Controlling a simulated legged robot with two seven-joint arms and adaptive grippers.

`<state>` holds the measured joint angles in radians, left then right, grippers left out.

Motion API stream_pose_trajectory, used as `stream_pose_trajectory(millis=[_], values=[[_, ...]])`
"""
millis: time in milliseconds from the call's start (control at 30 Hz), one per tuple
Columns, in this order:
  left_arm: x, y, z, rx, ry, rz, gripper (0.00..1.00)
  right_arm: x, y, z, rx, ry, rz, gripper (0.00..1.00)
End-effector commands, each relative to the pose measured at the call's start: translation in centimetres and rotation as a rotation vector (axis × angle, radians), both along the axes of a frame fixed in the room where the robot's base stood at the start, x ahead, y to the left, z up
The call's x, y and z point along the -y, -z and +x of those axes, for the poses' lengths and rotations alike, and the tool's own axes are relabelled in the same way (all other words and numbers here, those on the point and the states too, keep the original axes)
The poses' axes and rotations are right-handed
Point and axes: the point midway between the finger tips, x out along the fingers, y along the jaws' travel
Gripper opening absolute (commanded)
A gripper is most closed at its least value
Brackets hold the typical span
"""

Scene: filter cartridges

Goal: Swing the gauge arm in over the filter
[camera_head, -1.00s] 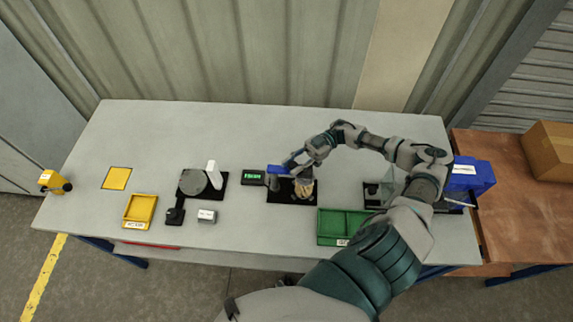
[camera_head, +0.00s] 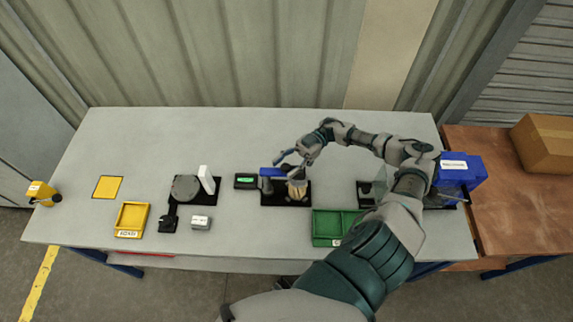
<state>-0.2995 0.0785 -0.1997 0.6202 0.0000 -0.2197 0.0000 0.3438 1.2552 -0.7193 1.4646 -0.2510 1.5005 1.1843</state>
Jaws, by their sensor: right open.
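The gauge stands on a black base plate (camera_head: 287,203) at mid-table. Its blue gauge arm (camera_head: 271,172) extends right from a dark grey post (camera_head: 265,187). The tan filter (camera_head: 297,191) sits upright on the same plate, right of the post. The blue arm's right end is close to the filter's top left side; I cannot tell how far it overlaps. My right gripper (camera_head: 284,158) is open and empty, just above and behind the blue arm, apparently apart from it. My left gripper is out of view.
A green-lit display (camera_head: 246,181) is left of the gauge. A green tray (camera_head: 328,226) and blue bin (camera_head: 458,172) lie right, the bin partly behind my arm. A round grey fixture (camera_head: 185,188) and yellow tray (camera_head: 132,217) are left. The table's back is clear.

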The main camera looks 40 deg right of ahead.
Motion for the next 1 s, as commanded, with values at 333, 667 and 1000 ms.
stream_pose_trajectory(millis=[333,667,1000], values=[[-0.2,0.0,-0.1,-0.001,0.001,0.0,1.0,4.4,0.1,0.4,0.0,0.006,-0.001,0.55],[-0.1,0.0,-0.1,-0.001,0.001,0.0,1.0,10.8,0.2,0.7,0.0,0.003,0.002,0.55],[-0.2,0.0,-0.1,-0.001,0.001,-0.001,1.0,12.2,0.2,0.6,-0.002,0.0,0.001,0.55]])
